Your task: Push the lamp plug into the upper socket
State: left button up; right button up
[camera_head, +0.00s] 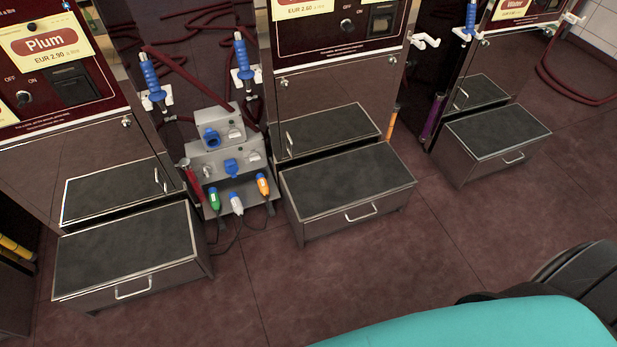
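A stepped grey socket unit stands between two pumps, left of the picture's middle. Its upper box has a blue upper socket (211,138) on the front. A blue lower socket (231,167) is on the box below. Several plugs with coloured bodies sit in a row on the shelf underneath: a green plug (214,201), a white plug (237,204) and an orange plug (263,185). I cannot tell which one is the lamp plug. Dark cables run down from them to the floor. Neither gripper is in view.
A pump labelled Plum (44,44) is on the left, and other pumps stand to the right. Step boxes with dark tops (345,185) jut out on both sides of the socket unit. Blue-handled nozzles (150,75) hang above it. The tiled floor (340,265) in front is clear.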

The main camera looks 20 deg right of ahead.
aim_at(264, 188)
jog(key=z, duration=0.25)
jog(key=i+j, duration=0.55)
jog(key=j, duration=0.3)
jog(key=i+j, duration=0.3)
jog(key=j, duration=0.1)
